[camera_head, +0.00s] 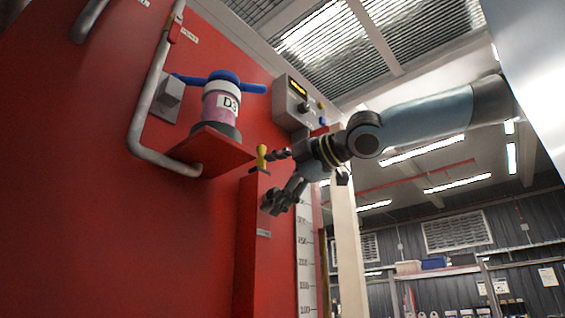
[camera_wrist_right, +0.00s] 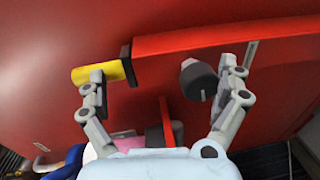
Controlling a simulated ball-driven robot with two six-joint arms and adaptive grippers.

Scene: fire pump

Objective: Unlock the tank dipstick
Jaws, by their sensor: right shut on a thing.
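The tank dipstick's yellow handle (camera_head: 262,156) stands on a black base at the top of a narrow red housing (camera_head: 270,215). My right gripper (camera_head: 274,178) reaches in from the right at this handle. In the right wrist view, one finger of my right gripper (camera_wrist_right: 147,80) lies against the yellow handle (camera_wrist_right: 97,73). The other finger, with a dark pad, shows across a wide gap, along the red housing (camera_wrist_right: 215,38). How that finger bears on the dipstick is unclear. My left gripper is not in view.
Above left, a purple-labelled canister (camera_head: 222,108) with a blue handle stands on a red shelf (camera_head: 213,150). A grey control box (camera_head: 298,104) hangs on the red wall. A grey pipe (camera_head: 142,118) bends around the shelf's left side. A white scale (camera_head: 305,265) runs beside the housing.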

